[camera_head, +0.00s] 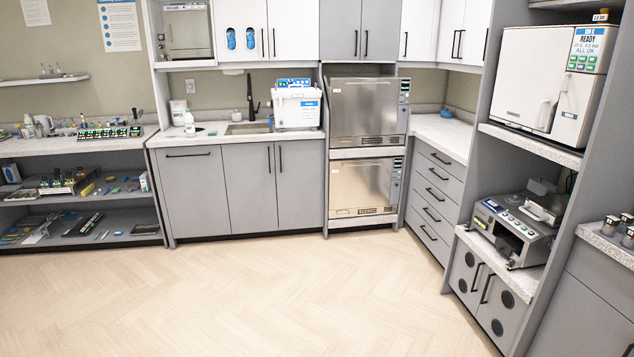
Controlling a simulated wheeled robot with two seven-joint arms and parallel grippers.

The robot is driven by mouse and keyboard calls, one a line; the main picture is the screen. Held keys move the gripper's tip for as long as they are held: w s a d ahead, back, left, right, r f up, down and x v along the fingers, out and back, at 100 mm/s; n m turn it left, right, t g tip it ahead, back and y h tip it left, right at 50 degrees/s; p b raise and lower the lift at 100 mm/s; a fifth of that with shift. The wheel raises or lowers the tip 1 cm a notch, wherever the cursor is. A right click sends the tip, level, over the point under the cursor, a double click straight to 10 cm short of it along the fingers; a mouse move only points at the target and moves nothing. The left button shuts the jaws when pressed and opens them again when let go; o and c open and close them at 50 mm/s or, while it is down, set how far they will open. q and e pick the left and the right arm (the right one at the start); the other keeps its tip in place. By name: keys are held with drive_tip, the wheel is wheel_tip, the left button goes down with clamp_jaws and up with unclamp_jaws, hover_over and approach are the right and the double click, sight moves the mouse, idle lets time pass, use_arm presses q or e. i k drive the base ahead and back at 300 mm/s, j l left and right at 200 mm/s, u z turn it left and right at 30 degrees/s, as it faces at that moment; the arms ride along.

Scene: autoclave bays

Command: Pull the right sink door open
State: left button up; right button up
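The right sink door (302,187) is a flat grey cabinet door under the sink counter, next to the steel autoclaves. It looks shut, flush with its neighbour. Its black vertical handle (281,157) is at its upper left edge. The left sink door (249,190) beside it is also shut, with a black vertical handle (269,160) at its upper right edge. The sink (247,128) with a dark faucet (252,109) is in the counter above. Neither of my grippers is in view.
The wood floor (230,295) before the sink cabinet is clear. Two stacked steel autoclaves (366,185) stand right of the door. A white box (297,110) and a bottle (189,124) stand on the counter. Open shelves (100,240) are left; a grey cabinet (487,295) is at right.

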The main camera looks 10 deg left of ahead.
sight(300, 164)
drive_tip(key=i+j+u, duration=0.3)
drive_tip(key=i, duration=0.7)
drive_tip(key=i+u, duration=0.3)
drive_tip(key=i, duration=3.3)
drive_tip(key=i+j+z, duration=0.15)
drive_tip(key=i, duration=0.75)
